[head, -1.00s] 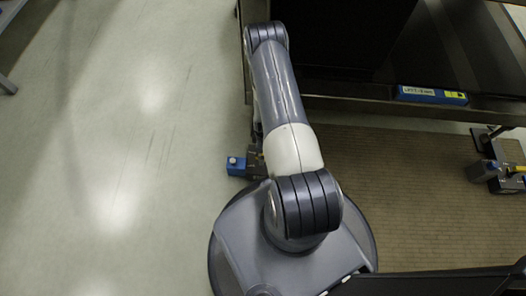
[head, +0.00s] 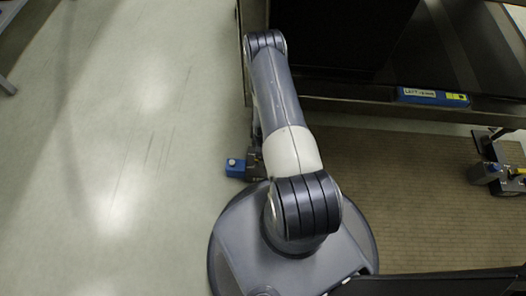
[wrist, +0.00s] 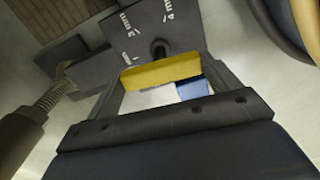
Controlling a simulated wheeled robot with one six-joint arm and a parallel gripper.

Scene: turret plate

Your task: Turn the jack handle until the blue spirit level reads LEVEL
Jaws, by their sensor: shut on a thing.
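The blue spirit level (head: 432,96) lies along the near edge of the dark table in the head view. It has a white label and a yellow-green patch; the small writing is too blurred to read surely. The yellow jack handle (wrist: 150,75) is between my fingers in the wrist view, in front of a dark grey jack body (wrist: 140,35) with white markings. My gripper (wrist: 164,80) is shut on this handle. In the head view my arm hides the gripper and most of this jack; a blue block (head: 236,168) shows beside it.
A second jack (head: 497,173) with a yellow part stands at the right under the table edge. A threaded screw (wrist: 52,98) is left of my fingers in the wrist view. A brown ribbed mat (head: 410,185) covers the floor at right; the pale floor at left is clear.

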